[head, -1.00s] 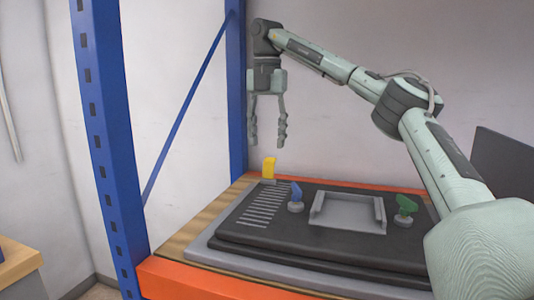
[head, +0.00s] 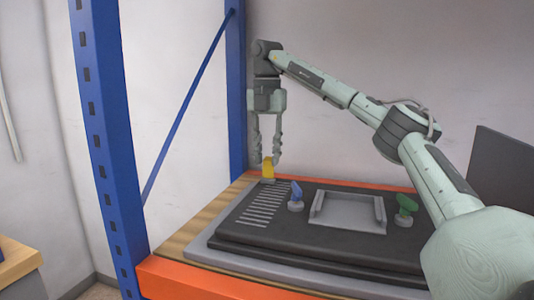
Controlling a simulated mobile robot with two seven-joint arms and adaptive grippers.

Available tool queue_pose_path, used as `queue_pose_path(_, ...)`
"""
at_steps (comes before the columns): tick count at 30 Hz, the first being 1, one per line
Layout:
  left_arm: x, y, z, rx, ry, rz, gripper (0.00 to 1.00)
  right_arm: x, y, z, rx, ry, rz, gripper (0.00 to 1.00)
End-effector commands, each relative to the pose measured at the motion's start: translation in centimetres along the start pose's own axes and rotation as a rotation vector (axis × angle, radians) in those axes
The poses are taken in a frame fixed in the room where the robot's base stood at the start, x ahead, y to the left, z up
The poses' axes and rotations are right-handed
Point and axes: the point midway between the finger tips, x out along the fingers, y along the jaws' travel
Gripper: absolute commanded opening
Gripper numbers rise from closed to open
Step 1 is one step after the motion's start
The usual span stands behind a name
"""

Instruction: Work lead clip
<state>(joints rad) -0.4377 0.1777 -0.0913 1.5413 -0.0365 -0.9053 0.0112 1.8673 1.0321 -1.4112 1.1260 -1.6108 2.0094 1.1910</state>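The yellow clip (head: 268,169) stands upright at the back left corner of the black TV back panel (head: 330,249). A blue clip (head: 296,193) stands on a round grey base near the panel's slots. A green clip (head: 406,205) stands on a similar base at the right. My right gripper (head: 267,161) points straight down over the yellow clip, its fingertips at the height of the clip's top. The fingers are apart, one on each side of the clip; I cannot tell whether they touch it. My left gripper is out of view.
A raised grey rectangular frame (head: 347,226) sits mid-panel. The panel lies on a wooden shelf with orange beams (head: 200,281). A blue rack upright (head: 110,150) stands at the left and another (head: 237,100) behind. A dark flat panel (head: 504,165) stands at the right.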

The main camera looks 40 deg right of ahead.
Motion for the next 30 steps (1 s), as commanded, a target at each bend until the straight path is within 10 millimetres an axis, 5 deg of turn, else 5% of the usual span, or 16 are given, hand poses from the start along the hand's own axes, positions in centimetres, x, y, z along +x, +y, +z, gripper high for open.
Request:
queue_pose_path(3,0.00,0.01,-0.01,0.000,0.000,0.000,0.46,-0.01,-0.02,0.00,0.000,0.000,-0.001,0.00)
queue_pose_path(30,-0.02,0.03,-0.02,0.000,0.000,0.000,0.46,-0.01,-0.05,-0.01,0.000,0.000,-0.001,0.00)
